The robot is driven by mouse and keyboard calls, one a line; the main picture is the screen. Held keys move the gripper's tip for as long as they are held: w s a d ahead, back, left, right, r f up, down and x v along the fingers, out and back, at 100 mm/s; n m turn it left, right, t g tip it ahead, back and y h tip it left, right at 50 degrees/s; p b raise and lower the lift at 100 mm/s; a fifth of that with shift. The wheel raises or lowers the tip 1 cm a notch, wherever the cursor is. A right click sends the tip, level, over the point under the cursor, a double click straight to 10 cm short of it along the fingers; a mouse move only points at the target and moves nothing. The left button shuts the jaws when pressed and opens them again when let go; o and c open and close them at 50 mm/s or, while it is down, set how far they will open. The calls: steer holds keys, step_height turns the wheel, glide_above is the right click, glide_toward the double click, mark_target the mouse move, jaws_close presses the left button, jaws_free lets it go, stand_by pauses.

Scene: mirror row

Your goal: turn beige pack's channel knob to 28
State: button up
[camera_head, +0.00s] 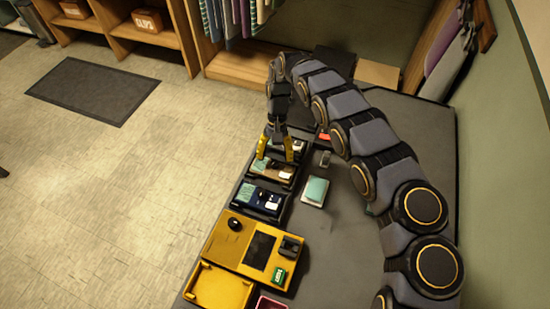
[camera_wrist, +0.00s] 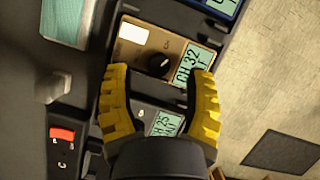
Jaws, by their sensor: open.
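The beige pack (camera_head: 272,168) sits in the row of packs on the dark counter. In the wrist view the beige pack (camera_wrist: 140,55) shows a white label, a round black channel knob (camera_wrist: 159,64) and a small teal display (camera_wrist: 194,64) that appears to read CH 32. My gripper (camera_head: 275,152) is over the row by the beige pack. In the wrist view its two yellow fingers (camera_wrist: 160,76) are spread wide, with the knob showing between and slightly beyond the tips. The fingers hold nothing. I cannot tell the tips' height above the pack.
A grey pack reading about CH 25 (camera_wrist: 165,124) lies partly under my gripper. A blue pack (camera_head: 258,198) neighbours the beige one. A teal-topped block (camera_head: 315,191) lies to the right. A yellow panel (camera_head: 252,248) and yellow tray (camera_head: 218,287) are nearer. Open floor lies left.

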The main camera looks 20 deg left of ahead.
steer(key=shift+s+d+f, duration=0.1)
steer(key=shift+s+f, duration=0.15)
steer(key=shift+f, duration=0.45)
jaws_close()
